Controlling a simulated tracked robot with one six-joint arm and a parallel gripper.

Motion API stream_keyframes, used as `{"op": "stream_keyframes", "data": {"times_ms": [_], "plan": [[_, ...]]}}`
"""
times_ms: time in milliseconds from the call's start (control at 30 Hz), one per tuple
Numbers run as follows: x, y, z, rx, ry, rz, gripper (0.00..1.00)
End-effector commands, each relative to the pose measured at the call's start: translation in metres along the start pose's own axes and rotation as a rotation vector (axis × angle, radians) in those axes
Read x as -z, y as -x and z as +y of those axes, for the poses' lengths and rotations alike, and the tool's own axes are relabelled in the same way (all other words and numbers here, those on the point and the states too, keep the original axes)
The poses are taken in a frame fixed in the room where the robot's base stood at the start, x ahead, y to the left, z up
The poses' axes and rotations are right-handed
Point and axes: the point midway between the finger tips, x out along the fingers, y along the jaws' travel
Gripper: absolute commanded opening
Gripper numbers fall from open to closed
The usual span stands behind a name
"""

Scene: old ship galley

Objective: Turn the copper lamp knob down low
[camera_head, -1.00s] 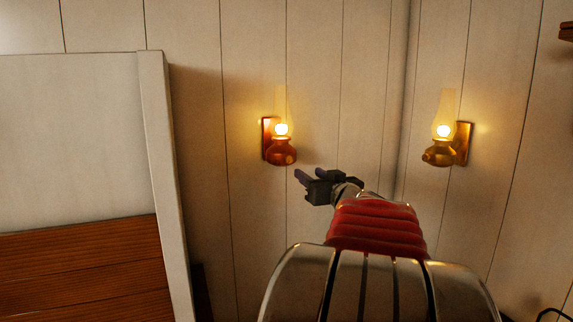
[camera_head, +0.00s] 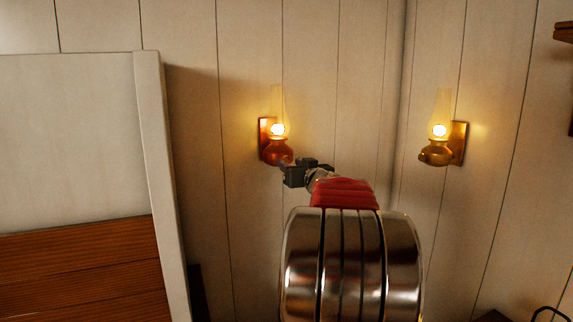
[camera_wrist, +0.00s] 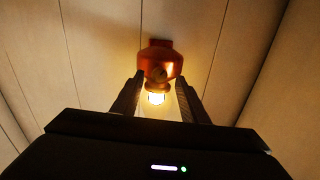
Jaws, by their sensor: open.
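The copper lamp (camera_head: 275,147), reddish, with a glass chimney and a bright flame, hangs on the wall left of the corner. Its round knob (camera_wrist: 158,76) shows on the front of the lamp body in the wrist view, where the lamp appears upside down. My gripper (camera_head: 284,165) is at the lower right front of the lamp and covers the knob area in the head view. In the wrist view my gripper (camera_wrist: 160,77) is open, with one finger on each side of the knob and nothing held. I cannot tell whether a finger touches it.
A second, brass-coloured lamp (camera_head: 436,150) is lit on the wall right of the corner. A white panel with wooden slats (camera_head: 85,255) stands at the left. A wooden shelf edge (camera_head: 565,33) shows at the upper right. The wall between the lamps is clear.

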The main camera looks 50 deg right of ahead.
Motion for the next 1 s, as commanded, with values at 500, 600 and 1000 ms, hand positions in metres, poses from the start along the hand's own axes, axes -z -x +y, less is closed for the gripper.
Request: {"op": "stream_keyframes", "data": {"times_ms": [500,600,1000], "plan": [[0.000,-0.022,0.000,0.000,0.000,0.000,0.40],[0.000,-0.022,0.000,0.000,0.000,0.000,0.37],[0.000,-0.022,0.000,0.001,0.001,0.000,0.09]]}}
